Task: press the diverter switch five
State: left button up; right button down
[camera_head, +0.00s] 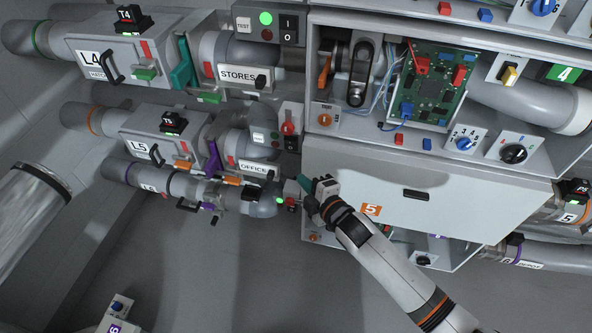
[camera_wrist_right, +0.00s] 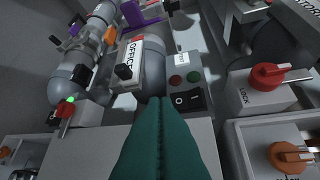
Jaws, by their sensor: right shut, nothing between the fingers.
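My right gripper (camera_head: 305,183) is shut and empty, its teal fingers in front of the left edge of the cabinet panel marked 5 (camera_head: 371,209). In the right wrist view the shut fingers (camera_wrist_right: 161,105) point toward a grey switch box with a black O/I rocker switch (camera_wrist_right: 187,100), red and green round parts above it. The fingertips look close to the rocker's left side; contact cannot be told. No label says which switch is the diverter. My left gripper is not in view.
A red lock knob (camera_wrist_right: 268,76) and an orange knob (camera_wrist_right: 292,157) stand right of the rocker in the wrist view. Grey pipes with the L5 box (camera_head: 140,147) lie left of my gripper. An open cabinet bay with a green circuit board (camera_head: 432,90) is above.

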jog(key=v, duration=0.3)
jog(key=shift+s+f, duration=0.3)
jog(key=shift+s, duration=0.05)
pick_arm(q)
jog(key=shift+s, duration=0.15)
